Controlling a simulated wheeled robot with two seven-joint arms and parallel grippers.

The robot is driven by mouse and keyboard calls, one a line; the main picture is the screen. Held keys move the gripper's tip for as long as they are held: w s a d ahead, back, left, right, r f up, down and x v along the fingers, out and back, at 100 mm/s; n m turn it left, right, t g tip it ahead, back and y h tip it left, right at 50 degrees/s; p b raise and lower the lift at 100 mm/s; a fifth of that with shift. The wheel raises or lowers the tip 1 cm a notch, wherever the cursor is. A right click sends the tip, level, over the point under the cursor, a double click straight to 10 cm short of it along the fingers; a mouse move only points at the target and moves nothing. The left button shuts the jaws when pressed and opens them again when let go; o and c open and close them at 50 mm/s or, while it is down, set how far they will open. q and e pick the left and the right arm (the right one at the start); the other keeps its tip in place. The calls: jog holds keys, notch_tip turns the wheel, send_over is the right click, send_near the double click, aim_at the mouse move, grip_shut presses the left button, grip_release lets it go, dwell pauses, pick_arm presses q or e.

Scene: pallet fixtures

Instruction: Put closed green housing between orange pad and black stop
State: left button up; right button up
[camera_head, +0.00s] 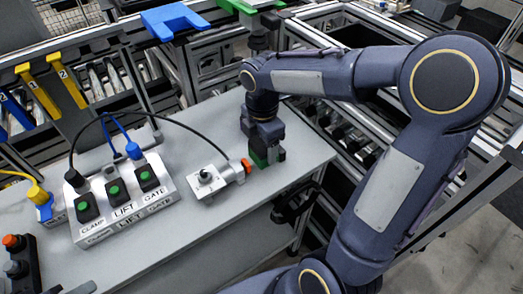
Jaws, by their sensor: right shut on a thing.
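The green housing (258,159) is low at the table's right part, mostly hidden by my right gripper (266,145). My right gripper points down from above and is shut on the housing. The orange pad (246,166) is on the end of a silver clamp unit (214,181), just left of the housing. I cannot tell whether pad and housing touch. A dark block shows at the housing's right side, but I cannot tell whether it is the black stop or part of my gripper. My left gripper is not in view.
A control box (122,203) with several green buttons labelled CLAMP, LIFT and GATE stands left on the grey table (215,232). A black cable arcs from it to the clamp unit. A red-button pendant (14,255) is at lower left. The front of the table is clear.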

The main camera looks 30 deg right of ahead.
aim_at(262, 152)
jog(key=shift+w+d+f, duration=0.1)
jog(key=shift+w+f, duration=0.1)
jog(key=shift+f, duration=0.8)
jog(key=shift+w+d+f, duration=0.1)
jog(key=shift+w+f, duration=0.1)
jog(key=shift+f, duration=0.8)
jog(key=shift+f, duration=0.1)
jog(key=o, duration=1.1)
jog(key=shift+c, duration=0.2)
